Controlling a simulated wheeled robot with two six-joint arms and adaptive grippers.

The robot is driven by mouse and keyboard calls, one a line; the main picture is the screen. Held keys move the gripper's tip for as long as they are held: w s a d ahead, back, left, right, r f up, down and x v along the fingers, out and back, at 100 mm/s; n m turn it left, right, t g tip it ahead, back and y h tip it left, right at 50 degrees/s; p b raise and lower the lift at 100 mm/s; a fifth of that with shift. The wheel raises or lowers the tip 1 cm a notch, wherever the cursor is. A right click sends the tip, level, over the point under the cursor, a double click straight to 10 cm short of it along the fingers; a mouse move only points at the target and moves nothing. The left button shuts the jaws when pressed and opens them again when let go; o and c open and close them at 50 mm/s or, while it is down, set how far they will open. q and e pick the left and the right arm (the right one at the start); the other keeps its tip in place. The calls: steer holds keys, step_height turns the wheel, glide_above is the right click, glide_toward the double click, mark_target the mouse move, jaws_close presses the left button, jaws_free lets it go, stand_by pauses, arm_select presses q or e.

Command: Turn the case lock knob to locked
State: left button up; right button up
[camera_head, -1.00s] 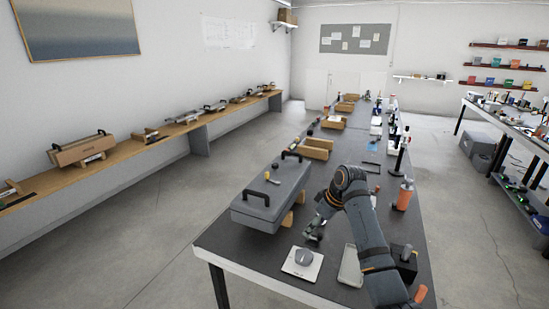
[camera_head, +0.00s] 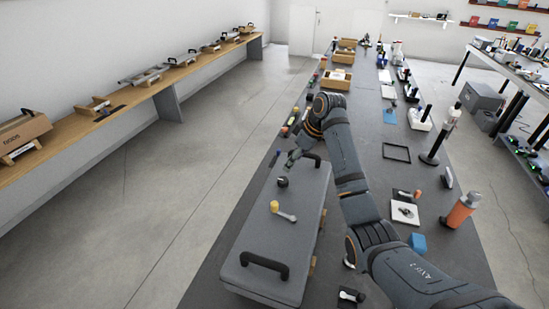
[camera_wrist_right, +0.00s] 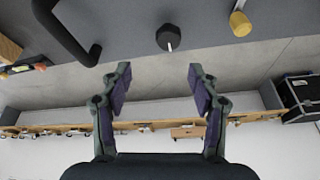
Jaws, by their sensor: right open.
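The grey case (camera_head: 262,247) lies on the dark table, with a black handle at its near end and another at its far end. A round black knob (camera_head: 282,182) stands on its lid near the far handle; in the right wrist view the same knob (camera_wrist_right: 168,37) shows a pale pointer mark. A yellow knob (camera_head: 275,206) with a pale lever sits nearer on the lid and shows at the top of the wrist view (camera_wrist_right: 240,22). My right gripper (camera_wrist_right: 155,82) is open and empty, apart from the black knob, over the case's far end (camera_head: 291,158). My left gripper is out of view.
The black far handle (camera_wrist_right: 70,32) is close to the left finger in the wrist view. An orange bottle (camera_head: 461,210), a white plate with a knob (camera_head: 404,212) and a blue block (camera_head: 418,243) stand right of my arm. The floor left of the table is clear.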

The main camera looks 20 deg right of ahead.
steer(key=s, duration=0.2)
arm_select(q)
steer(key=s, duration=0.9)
arm_select(e)
steer(key=p, duration=0.2)
glide_above(283, 180)
steer(key=s+d, duration=0.2)
steer(key=f, duration=0.4)
steer(key=shift+w+a+f, duration=0.15)
steer(key=shift+a+f, duration=0.1)
steer(key=x, duration=0.3)
steer(key=shift+w, duration=0.3)
steer(key=shift+f+p, duration=0.3)
steer(key=shift+f, duration=0.1)
steer(key=shift+a+f, duration=0.1)
steer(key=shift+f, duration=0.15)
steer(key=c, duration=1.2)
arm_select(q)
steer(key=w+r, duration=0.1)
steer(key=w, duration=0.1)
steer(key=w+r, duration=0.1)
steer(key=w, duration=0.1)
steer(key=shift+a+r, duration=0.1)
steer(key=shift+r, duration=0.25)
arm_select(e)
steer(key=shift+o, duration=0.2)
